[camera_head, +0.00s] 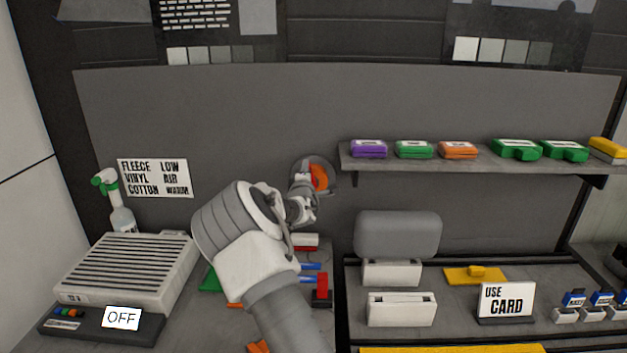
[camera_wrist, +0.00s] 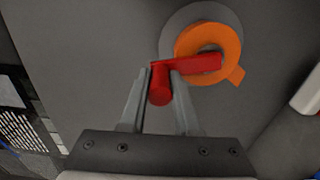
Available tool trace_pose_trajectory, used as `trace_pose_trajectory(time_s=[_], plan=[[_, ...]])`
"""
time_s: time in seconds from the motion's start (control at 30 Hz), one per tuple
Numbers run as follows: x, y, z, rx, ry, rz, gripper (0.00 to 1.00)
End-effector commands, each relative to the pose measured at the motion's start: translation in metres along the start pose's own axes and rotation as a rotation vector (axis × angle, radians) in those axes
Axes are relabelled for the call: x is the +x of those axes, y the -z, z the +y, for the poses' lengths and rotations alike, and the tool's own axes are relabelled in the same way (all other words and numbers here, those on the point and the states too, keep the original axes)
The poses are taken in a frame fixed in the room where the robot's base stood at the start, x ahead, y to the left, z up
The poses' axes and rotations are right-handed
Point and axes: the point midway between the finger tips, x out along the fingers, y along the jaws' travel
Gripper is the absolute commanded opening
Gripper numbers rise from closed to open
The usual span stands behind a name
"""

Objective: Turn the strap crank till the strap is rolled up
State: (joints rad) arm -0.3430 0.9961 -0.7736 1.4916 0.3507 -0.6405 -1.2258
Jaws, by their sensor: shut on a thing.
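The strap crank (camera_wrist: 195,64) is red, with an arm reaching across the reel and a round knob at its end. My gripper (camera_wrist: 160,82) is shut on the knob in the wrist view, with one finger on each side. The orange strap (camera_wrist: 233,46) is wound on a grey round reel (camera_wrist: 175,25) on the grey wall panel, with a short orange tail sticking out at one side. In the head view the orange strap (camera_head: 319,178) shows beyond my gripper (camera_head: 303,188). My arm and wrist hide the crank there.
A shelf (camera_head: 480,166) with coloured blocks is to the right of the reel. Below stand a grey rounded block (camera_head: 397,235), white boxes and a "USE CARD" sign (camera_head: 507,301). A spray bottle (camera_head: 118,205) and a slatted white unit (camera_head: 125,268) are at left.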

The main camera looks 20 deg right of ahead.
Motion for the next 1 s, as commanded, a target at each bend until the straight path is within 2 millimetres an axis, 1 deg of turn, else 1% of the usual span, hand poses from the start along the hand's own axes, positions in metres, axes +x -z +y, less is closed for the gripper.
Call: trace_pose_trajectory(time_s=[0.03,0.3,0.4,0.47,0.7,0.8,1.0], plan=[[-0.001,0.006,-0.011,-0.033,0.007,0.004,0.08],[-0.002,0.018,-0.025,-0.205,0.014,0.001,0.08],[-0.002,0.022,-0.030,-0.268,0.017,0.000,0.11],[-0.002,0.025,-0.032,-0.305,0.016,-0.001,0.12],[-0.001,0.034,-0.040,-0.449,0.018,-0.004,0.08],[-0.001,0.036,-0.041,-0.494,0.018,-0.004,0.08],[-0.001,0.037,-0.038,-0.519,0.018,-0.007,0.08]])
